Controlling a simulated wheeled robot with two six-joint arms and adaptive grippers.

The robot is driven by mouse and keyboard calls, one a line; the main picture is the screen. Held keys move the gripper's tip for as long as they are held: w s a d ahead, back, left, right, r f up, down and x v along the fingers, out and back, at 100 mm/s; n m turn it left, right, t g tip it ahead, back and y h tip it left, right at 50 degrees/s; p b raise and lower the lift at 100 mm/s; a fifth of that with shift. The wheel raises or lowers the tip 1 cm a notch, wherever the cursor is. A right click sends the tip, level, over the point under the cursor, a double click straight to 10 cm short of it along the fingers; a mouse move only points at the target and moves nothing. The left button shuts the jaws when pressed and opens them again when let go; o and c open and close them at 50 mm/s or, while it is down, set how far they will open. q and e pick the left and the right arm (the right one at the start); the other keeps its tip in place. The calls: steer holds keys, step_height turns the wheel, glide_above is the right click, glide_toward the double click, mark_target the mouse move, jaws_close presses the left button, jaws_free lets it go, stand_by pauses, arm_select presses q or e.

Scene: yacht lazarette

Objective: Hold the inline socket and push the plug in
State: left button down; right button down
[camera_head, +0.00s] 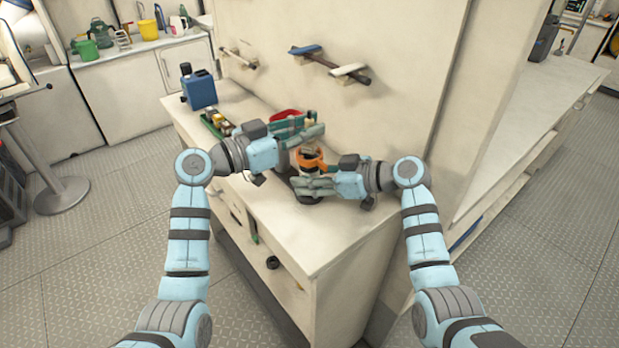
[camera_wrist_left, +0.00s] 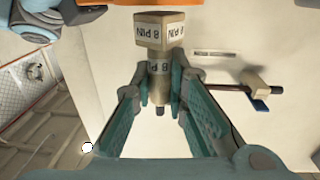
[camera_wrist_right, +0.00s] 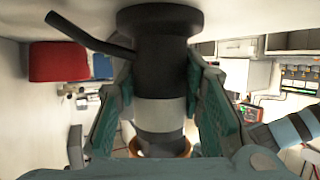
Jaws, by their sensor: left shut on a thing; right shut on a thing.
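My right gripper (camera_head: 300,186) is shut on a black and grey cylinder (camera_wrist_right: 160,85), which looks like the inline socket. That cylinder has a wide black flange at one end and an orange ring (camera_head: 310,160) at the other. In the head view the orange ring sits between the two grippers, the left one above. The fingers hide whether plug and socket touch.
The white bench (camera_head: 300,245) is clear in front. A red container (camera_head: 287,115), a tray of small parts (camera_head: 216,122) and a blue jug (camera_head: 199,89) stand on its left and back. Wall pegs (camera_head: 345,70) hold tools behind the bench.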

arm_select(q)
steer(key=shift+r, duration=2.15)
arm_select(e)
steer(key=c, duration=1)
jaws_free()
